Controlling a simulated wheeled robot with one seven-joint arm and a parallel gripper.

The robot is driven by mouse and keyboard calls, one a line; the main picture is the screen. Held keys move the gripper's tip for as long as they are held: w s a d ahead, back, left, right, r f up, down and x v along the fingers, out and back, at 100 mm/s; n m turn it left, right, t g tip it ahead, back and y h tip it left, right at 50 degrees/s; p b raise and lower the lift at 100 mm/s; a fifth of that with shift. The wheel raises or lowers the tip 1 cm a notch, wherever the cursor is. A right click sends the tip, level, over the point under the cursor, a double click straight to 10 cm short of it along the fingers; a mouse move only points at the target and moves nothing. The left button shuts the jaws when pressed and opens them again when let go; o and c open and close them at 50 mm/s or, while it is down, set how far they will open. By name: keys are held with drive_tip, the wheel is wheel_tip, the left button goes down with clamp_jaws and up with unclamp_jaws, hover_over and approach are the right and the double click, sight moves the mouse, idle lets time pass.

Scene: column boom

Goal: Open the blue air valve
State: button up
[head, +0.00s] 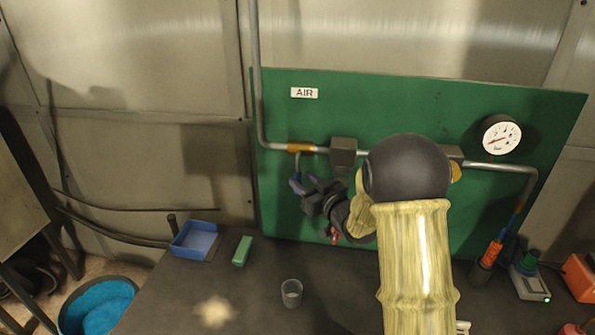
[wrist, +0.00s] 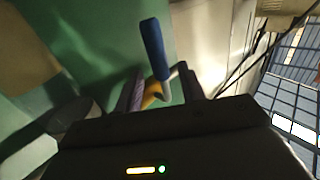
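The blue valve handle (wrist: 153,48) shows in the wrist view as a blue grip on a bent metal stem (wrist: 166,88), beside a brass-coloured part (wrist: 152,96). My gripper (wrist: 161,88) has its two fingers apart, one on each side of the stem, with the blue grip extending beyond them. I cannot tell whether either finger touches it. In the head view, my gripper (head: 304,184) is just below the brass valve body (head: 300,148) on the pipe. The handle is hard to separate from the purplish fingertips there.
A green panel (head: 330,105) carries the pipe, an AIR label (head: 304,93) and a round gauge (head: 501,135). On the dark bench are a blue tray (head: 195,241), a green block (head: 242,251) and a cup (head: 292,292). Tools and an orange box (head: 580,278) stand right.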

sight(300, 178)
drive_tip(key=p+x, duration=0.1)
drive_tip(key=x, duration=0.2)
drive_tip(key=shift+w+a, duration=0.15)
drive_tip(key=shift+w, duration=0.05)
drive_tip(key=shift+c, duration=0.4)
clamp_jaws()
